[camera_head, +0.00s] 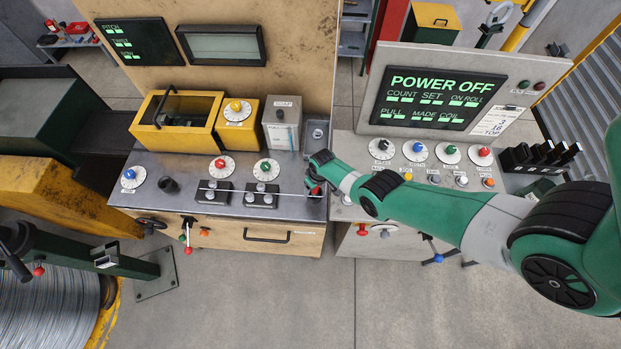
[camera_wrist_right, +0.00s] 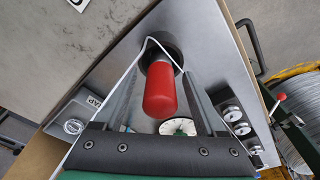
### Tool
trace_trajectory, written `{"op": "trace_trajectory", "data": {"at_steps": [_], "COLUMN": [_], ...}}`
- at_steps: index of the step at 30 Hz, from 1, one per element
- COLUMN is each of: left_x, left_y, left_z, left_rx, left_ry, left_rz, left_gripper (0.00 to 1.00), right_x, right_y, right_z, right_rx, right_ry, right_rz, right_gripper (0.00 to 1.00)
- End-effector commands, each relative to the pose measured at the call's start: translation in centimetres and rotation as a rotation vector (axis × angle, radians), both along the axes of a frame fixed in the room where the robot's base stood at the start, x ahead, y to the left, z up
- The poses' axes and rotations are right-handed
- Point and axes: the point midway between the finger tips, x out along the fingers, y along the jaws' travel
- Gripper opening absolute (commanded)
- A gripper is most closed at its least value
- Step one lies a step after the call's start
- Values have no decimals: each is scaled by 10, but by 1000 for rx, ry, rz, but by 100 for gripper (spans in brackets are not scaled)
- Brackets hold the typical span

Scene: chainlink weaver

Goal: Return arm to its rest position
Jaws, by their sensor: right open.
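My right arm comes in from the right in the head view, and its open gripper (camera_head: 316,187) is at the right end of the left bench. In the wrist view a red handle (camera_wrist_right: 160,92) on a dark round base lies between the open fingers of the right gripper (camera_wrist_right: 163,100). Clear gaps show beside the handle. In the head view the gripper mostly hides this handle. A thin wire (camera_head: 285,194) runs across the bench to this spot. My left gripper is not in view.
The left bench (camera_head: 150,197) carries dials, a yellow open box (camera_head: 142,130) and a grey SOAP box (camera_head: 283,128). A panel (camera_head: 443,97) on the right reads POWER OFF, with dials and knobs below it. A wire spool (camera_head: 50,310) stands at lower left. The central floor is clear.

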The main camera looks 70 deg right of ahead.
Motion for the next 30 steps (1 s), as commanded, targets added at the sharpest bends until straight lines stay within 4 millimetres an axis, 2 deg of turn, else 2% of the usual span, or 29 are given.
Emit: {"op": "trace_trajectory", "data": {"at_steps": [8,11,14,16,17,20,21,23,24,26,27,29,30], "left_x": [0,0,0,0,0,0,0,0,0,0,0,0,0], "left_y": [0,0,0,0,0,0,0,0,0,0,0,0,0], "left_z": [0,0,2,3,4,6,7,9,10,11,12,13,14], "left_rx": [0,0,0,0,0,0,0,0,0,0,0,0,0], "left_ry": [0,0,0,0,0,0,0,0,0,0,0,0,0], "left_rz": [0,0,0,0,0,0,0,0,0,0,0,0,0], "left_gripper": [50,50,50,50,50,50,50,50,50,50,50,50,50], "right_x": [0,6,31,61,78,137,159,188,205,228,240,254,260], "right_y": [0,-1,-7,-12,-14,-16,-14,-8,-3,8,17,31,42], "right_z": [0,4,23,48,63,127,156,200,231,280,312,362,396], "right_rx": [0,-8,-40,-79,-101,-177,-207,-247,-272,-306,-327,-356,-375], "right_ry": [0,-14,-71,-144,-185,-348,-417,-519,-589,-695,-766,-873,-945], "right_rz": [0,4,18,36,47,86,103,125,139,160,174,193,206], "right_gripper": [73,73,73,73,73,73,73,73,73,73,73,73,73]}}
